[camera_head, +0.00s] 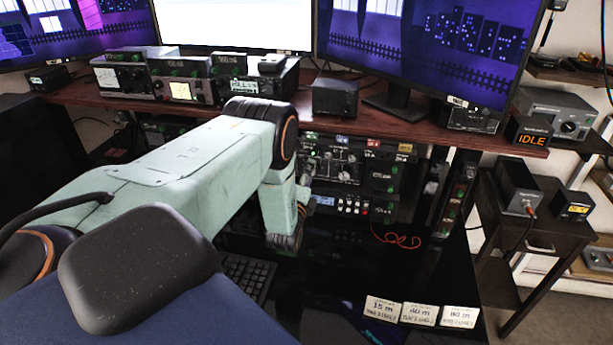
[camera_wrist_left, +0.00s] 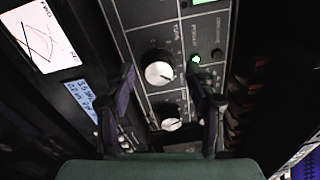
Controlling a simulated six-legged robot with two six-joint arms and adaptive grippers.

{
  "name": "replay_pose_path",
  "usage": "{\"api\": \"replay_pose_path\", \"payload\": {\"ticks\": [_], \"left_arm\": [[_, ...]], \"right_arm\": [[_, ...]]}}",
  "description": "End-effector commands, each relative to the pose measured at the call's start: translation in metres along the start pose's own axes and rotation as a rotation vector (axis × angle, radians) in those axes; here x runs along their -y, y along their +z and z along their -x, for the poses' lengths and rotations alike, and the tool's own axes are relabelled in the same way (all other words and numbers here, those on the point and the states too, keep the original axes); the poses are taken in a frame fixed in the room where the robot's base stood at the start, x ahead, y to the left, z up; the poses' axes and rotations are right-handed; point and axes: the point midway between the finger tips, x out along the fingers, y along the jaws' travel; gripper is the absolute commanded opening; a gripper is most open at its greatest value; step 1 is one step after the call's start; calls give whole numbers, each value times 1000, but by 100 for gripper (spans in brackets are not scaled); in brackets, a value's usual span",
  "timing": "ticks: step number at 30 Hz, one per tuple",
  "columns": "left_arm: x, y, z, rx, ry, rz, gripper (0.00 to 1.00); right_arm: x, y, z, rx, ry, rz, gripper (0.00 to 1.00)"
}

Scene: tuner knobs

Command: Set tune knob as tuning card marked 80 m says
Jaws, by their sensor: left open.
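The tuning card marked 80 m (camera_head: 459,317) lies at the front right of the dark desk, its smaller line too small to read surely. The radio panel with knobs (camera_head: 345,165) is under the red-brown shelf, partly hidden by my left arm. In the left wrist view, a large black knob with a silver face (camera_wrist_left: 159,71) sits above a smaller one (camera_wrist_left: 172,124); their labels are hard to read. My left gripper (camera_wrist_left: 162,82) is open and empty, its fingers to either side of the large knob in that view; contact cannot be told. My right gripper is not in view.
Cards marked 15 m (camera_head: 382,309) and 40 m (camera_head: 419,314) lie beside the 80 m card. A keyboard (camera_head: 248,275) lies below my wrist.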

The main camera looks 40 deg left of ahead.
Motion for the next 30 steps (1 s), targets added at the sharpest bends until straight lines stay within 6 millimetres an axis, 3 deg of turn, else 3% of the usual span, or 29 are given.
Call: {"api": "replay_pose_path", "payload": {"ticks": [5,21,30], "left_arm": [[-1,0,14,-1,4,0,55],[0,-1,108,-1,2,0,55],[1,0,120,0,-2,0,55]], "right_arm": [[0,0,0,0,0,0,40],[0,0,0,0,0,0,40],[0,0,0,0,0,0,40]]}}
